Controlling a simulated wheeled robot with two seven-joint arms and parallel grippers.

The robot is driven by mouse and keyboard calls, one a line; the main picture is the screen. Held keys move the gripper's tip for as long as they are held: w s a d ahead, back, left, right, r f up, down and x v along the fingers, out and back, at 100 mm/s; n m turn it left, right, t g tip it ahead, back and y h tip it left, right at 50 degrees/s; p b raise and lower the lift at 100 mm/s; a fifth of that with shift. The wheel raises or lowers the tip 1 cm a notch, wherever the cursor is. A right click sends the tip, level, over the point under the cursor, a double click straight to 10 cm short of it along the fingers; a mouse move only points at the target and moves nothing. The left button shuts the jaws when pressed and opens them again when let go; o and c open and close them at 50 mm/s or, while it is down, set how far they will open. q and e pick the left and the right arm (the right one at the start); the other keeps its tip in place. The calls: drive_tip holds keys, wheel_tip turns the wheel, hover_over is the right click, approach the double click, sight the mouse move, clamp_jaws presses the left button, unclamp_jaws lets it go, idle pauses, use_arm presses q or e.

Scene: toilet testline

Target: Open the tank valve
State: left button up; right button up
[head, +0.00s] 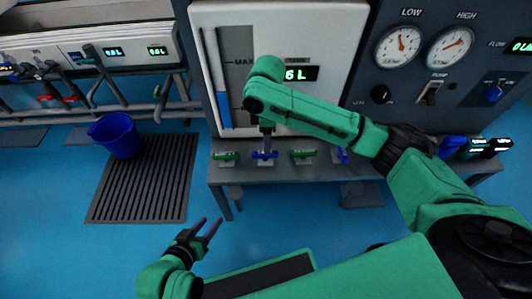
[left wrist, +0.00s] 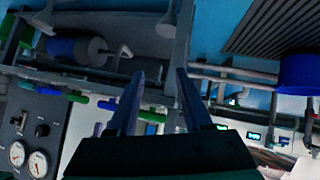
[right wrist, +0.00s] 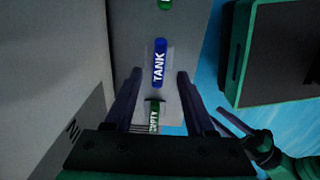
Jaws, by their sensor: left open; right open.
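The blue valve handle labelled TANK (right wrist: 159,62) shows in the right wrist view, lying lengthwise along the picture. In the head view it is the blue handle (head: 263,156) on the bench below the white tank panel. My right gripper (head: 265,147) points down at this handle. In the right wrist view its open fingers (right wrist: 157,78) lie on either side of the handle's near end, with gaps on both sides. Whether they have come down to handle height is unclear. My left gripper (head: 205,228) is open and empty, low over the floor in front of the bench.
A green handle labelled EMPTY (right wrist: 153,115) is close beside TANK, nearer my right wrist camera. Another green handle (head: 303,154) lies on TANK's other side. A grey bench (head: 300,172) carries the handles. A blue bucket (head: 116,136) stands on a floor grate (head: 150,190).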

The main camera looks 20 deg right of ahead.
wheel_tip(320, 180, down, 5)
drive_tip(key=shift+b, duration=0.8)
use_arm(q)
drive_tip(key=shift+s+d+f+n+t+h, duration=0.15)
drive_tip(key=shift+d+f+t+h, duration=0.15)
drive_tip(key=shift+d+t, duration=0.3)
drive_tip(key=shift+w+d+f+n+t+h, duration=0.1)
drive_tip(key=shift+d+f+n+t+h, duration=0.1)
drive_tip(key=shift+d+f+t, duration=0.25)
use_arm(e)
clamp_jaws()
use_arm(q)
drive_tip(key=shift+r, duration=0.15)
drive_tip(key=shift+r, duration=0.1)
use_arm(e)
drive_tip(key=shift+r, duration=0.1)
